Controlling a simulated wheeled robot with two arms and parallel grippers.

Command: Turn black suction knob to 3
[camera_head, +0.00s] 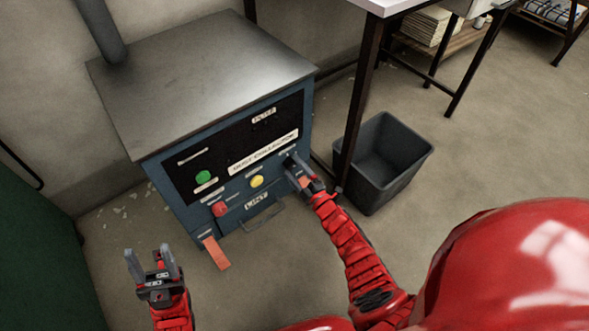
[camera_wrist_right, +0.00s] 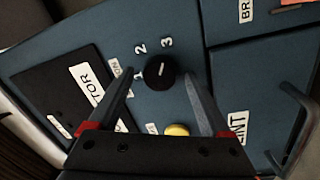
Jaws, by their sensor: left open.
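The black suction knob (camera_wrist_right: 160,72) is on the blue front panel of the dust collector, with the numbers 1, 2 and 3 around it. A short white mark on the knob lies roughly up-down in the right wrist view; I cannot tell exactly which number it indicates. My right gripper (camera_wrist_right: 162,98) is open, with one finger on each side of the knob; I see no clear contact. In the head view my right gripper (camera_head: 292,166) is at the panel's right side and largely hides the knob. My left gripper (camera_head: 152,262) is open and empty, away from the machine at lower left.
The dust collector (camera_head: 210,70) also bears a green button (camera_head: 203,177), a red knob (camera_head: 220,209), a yellow button (camera_head: 257,181), a drawer handle (camera_head: 262,218) and an orange tag (camera_head: 216,253). A grey bin (camera_head: 412,170) stands close to my right arm, beside a table leg (camera_head: 358,120).

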